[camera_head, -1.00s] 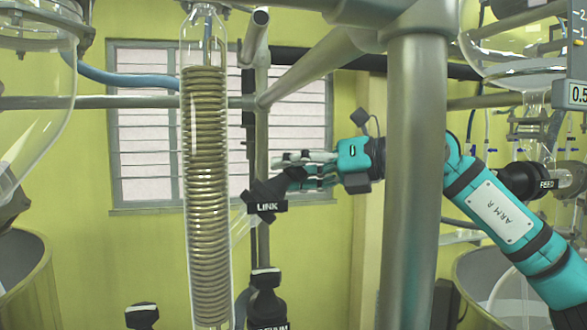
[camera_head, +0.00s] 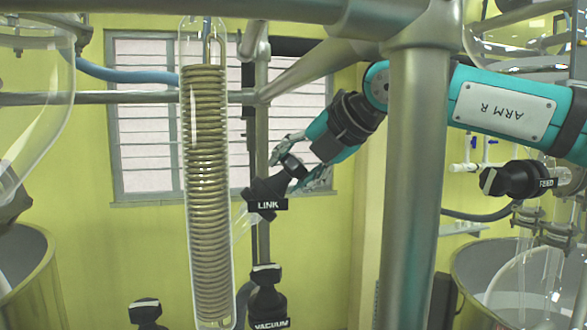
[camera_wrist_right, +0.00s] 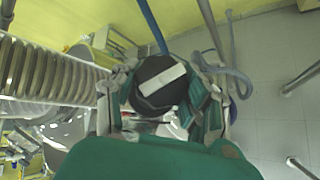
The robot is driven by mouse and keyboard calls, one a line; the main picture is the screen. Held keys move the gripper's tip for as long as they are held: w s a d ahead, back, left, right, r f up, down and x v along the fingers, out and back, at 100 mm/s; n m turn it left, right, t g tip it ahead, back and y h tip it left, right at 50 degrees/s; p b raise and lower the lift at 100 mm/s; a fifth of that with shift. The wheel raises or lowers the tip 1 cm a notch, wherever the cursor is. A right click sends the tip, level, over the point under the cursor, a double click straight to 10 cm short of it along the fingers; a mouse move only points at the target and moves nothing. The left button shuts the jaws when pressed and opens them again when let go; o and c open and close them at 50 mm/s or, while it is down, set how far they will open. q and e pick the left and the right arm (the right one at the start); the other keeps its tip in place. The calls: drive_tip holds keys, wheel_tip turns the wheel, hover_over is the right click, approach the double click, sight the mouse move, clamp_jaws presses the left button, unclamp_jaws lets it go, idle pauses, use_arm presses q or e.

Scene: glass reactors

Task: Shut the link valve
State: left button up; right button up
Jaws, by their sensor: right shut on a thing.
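The link valve (camera_head: 265,196) is a black valve body with a white LINK label, just right of the coiled glass condenser in the head view. Its black knob with a pale bar across the top (camera_wrist_right: 160,80) shows in the right wrist view. My right gripper (camera_head: 290,168) comes in from the upper right, and its fingers are shut on the knob, one on each side. It also shows in the wrist view (camera_wrist_right: 162,92). My left gripper is not in view.
The glass condenser (camera_head: 205,190) stands close left of the valve. A thick steel post (camera_head: 414,180) stands in front of my right arm. The vacuum valve (camera_head: 268,300) sits below, and the feed valve (camera_head: 512,180) is at right.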

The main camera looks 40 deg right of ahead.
drive_tip(key=shift+r+m+g+h, duration=0.1)
drive_tip(key=shift+m+g+h, duration=0.3)
drive_tip(key=shift+m+g, duration=0.45)
drive_tip(key=shift+m, duration=0.35)
drive_tip(key=o, duration=1.2)
drive_tip(key=shift+s+r, duration=0.2)
drive_tip(key=shift+r, duration=0.05)
drive_tip(key=s+a+r, duration=0.1)
drive_tip(key=s, duration=1.2)
drive_tip(key=shift+s+r, duration=0.2)
drive_tip(key=shift+s, duration=0.15)
